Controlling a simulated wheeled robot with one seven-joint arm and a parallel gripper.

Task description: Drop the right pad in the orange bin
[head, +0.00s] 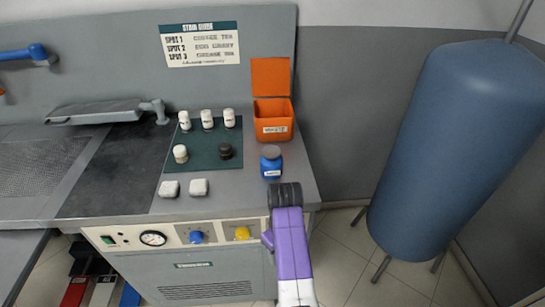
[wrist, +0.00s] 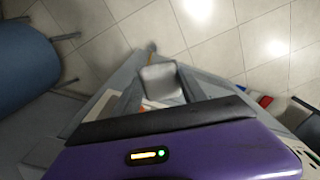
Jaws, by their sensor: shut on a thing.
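My gripper (head: 285,194) is at the counter's front right edge, in front of the blue jar and short of the orange bin. In the wrist view its fingers (wrist: 160,76) are shut on a pale grey, rounded pad (wrist: 163,88). The arm hides this pad in the head view. Two more white pads lie apart on the counter, a left one (head: 169,189) and a right one (head: 199,187). The orange bin (head: 273,128) stands at the counter's back right with its lid (head: 270,77) raised. Its inside is partly visible.
A blue jar (head: 271,163) stands between my gripper and the bin. A green mat (head: 203,160) with several small bottles lies left of them. A big blue tank (head: 450,150) stands on the floor to the right.

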